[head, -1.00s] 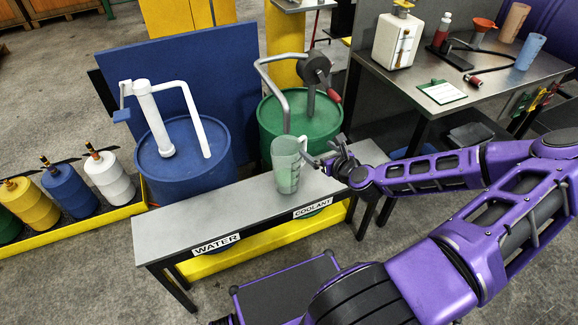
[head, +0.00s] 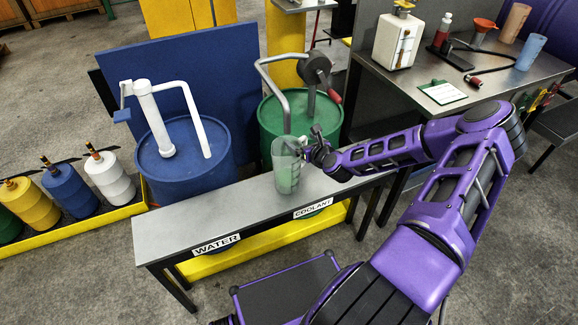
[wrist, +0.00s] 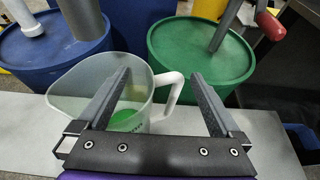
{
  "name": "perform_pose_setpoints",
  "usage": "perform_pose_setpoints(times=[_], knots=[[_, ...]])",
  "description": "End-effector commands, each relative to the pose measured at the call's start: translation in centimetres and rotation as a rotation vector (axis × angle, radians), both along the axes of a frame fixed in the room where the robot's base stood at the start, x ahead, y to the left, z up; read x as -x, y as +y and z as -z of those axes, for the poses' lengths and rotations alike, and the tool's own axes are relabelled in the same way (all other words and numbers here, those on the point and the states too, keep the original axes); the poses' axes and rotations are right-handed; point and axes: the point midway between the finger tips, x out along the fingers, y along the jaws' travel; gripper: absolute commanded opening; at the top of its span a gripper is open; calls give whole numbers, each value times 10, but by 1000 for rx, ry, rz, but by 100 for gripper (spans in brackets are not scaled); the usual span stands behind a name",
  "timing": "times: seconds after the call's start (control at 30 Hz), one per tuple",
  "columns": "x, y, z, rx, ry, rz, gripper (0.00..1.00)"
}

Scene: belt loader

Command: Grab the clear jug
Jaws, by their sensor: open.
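The clear jug (head: 286,172) stands upright on the grey bench, near the COOLANT label, with green liquid or tint low inside. In the wrist view the jug (wrist: 85,88) is at left, with its handle (wrist: 172,98) pointing right. My gripper (head: 309,146) is at the jug's right side, by the handle. In the wrist view my gripper (wrist: 160,74) is open, and the handle shows between its two fingers. The left finger overlaps the jug's body; I cannot tell whether it touches. The fingers do not close on anything.
The bench (head: 190,225) carries WATER and COOLANT labels and is clear to the left. Behind it stand a blue drum (head: 185,165) with a white pump and a green drum (head: 330,120) with a crank pump. A metal table (head: 410,75) with bottles is at the right.

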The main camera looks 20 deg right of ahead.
Motion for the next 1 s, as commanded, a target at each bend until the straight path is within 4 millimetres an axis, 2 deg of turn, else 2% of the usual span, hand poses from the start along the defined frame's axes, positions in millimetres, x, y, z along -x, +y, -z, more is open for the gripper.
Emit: perform_pose_setpoints(times=[0.17, 0.7, 1.0], knots=[[0, 0, 0, -1, 0, 0, 98], [1, 0, 1, -1, 2, 0, 1], [1, 0, 3, -2, 5, -1, 0]])
